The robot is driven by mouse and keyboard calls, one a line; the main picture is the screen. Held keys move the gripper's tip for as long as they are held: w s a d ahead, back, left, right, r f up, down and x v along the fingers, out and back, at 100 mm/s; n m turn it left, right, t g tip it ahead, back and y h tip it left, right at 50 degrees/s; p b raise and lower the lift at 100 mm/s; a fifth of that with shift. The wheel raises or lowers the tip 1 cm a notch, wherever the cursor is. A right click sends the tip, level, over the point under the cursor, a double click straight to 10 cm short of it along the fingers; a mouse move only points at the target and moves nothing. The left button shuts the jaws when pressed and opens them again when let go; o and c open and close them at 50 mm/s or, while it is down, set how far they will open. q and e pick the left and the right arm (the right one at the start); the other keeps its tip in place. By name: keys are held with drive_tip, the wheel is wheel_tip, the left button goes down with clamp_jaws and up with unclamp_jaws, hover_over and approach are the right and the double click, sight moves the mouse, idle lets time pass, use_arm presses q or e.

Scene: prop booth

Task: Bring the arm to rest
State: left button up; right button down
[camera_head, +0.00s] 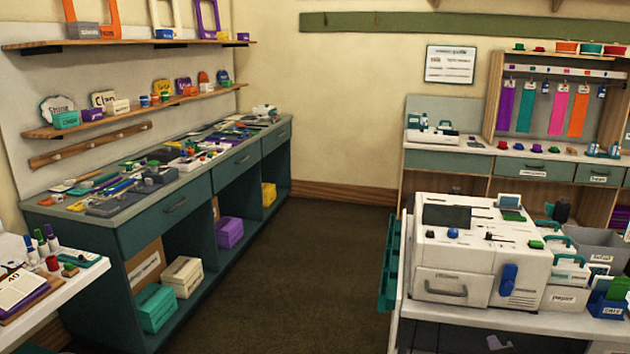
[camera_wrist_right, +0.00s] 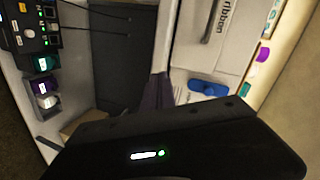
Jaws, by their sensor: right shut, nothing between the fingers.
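The dark body of my right gripper (camera_wrist_right: 180,140) spans the bottom of the right wrist view, with a small lit strip and a green light on it. It is shut and holds nothing; its fingertips are hard to make out. Beyond it in that view are a white box marked "ribbon" (camera_wrist_right: 232,30) and a blue handle (camera_wrist_right: 208,88). I cannot make out either gripper clearly in the head view. My left gripper does not show.
A white machine (camera_head: 470,250) stands on the white table at right, beside a grey bin (camera_head: 600,245). A cluttered green workbench (camera_head: 175,205) runs along the left wall. A back counter (camera_head: 480,152) holds small items. The dark floor (camera_head: 300,270) between is clear.

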drive_tip(key=s+a+f+n+g+y, duration=0.3)
drive_tip(key=s+a+f+n, duration=0.15)
drive_tip(key=a+f, duration=0.5)
drive_tip(key=s+a+f+n+g+y, duration=0.3)
drive_tip(key=s+a+f, duration=0.2)
drive_tip(key=a+f, duration=0.45)
drive_tip(key=s+a+f+n+g+y, duration=0.1)
drive_tip(key=s+a+f+n+g, duration=0.3)
drive_tip(key=s+a, duration=0.6)
drive_tip(key=s+a+f+n+g+y, duration=0.1)
drive_tip(key=s+a+f+n+g, duration=0.2)
drive_tip(key=s+a, duration=0.7)
drive_tip(key=shift+s+a+f+n+g+y, duration=0.25)
drive_tip(key=shift+s+f+n+g, duration=0.2)
drive_tip(key=shift+s+f, duration=0.4)
drive_tip(key=shift+s+r, duration=0.1)
drive_tip(key=shift+r, duration=0.05)
